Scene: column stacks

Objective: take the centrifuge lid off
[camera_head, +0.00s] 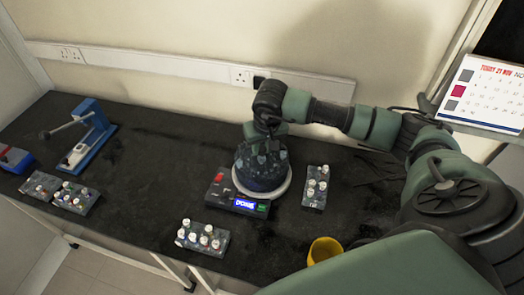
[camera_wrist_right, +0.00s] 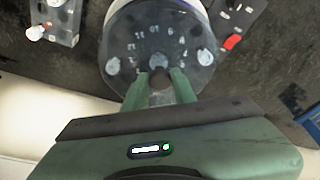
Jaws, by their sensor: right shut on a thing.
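The centrifuge (camera_head: 237,203) stands on the dark bench, with a lit blue display, a red button and a pale round rim. Its dark, seemingly see-through domed lid (camera_head: 262,168) sits over the rim. In the right wrist view the lid (camera_wrist_right: 135,35) shows a ring of numbers and pale tube caps. My right gripper (camera_head: 268,128) comes down from above onto the lid's top. In the right wrist view its two green fingers (camera_wrist_right: 163,78) are shut on the knob at the lid's middle. I cannot tell whether the lid is apart from the rim. My left gripper is not in view.
Racks of capped tubes stand right of the centrifuge (camera_head: 314,188), in front of it (camera_head: 202,238) and at the left (camera_head: 75,197). A yellow cup (camera_head: 324,250) is near the front edge. A blue press-like device (camera_head: 90,138) stands back left. Bench between is clear.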

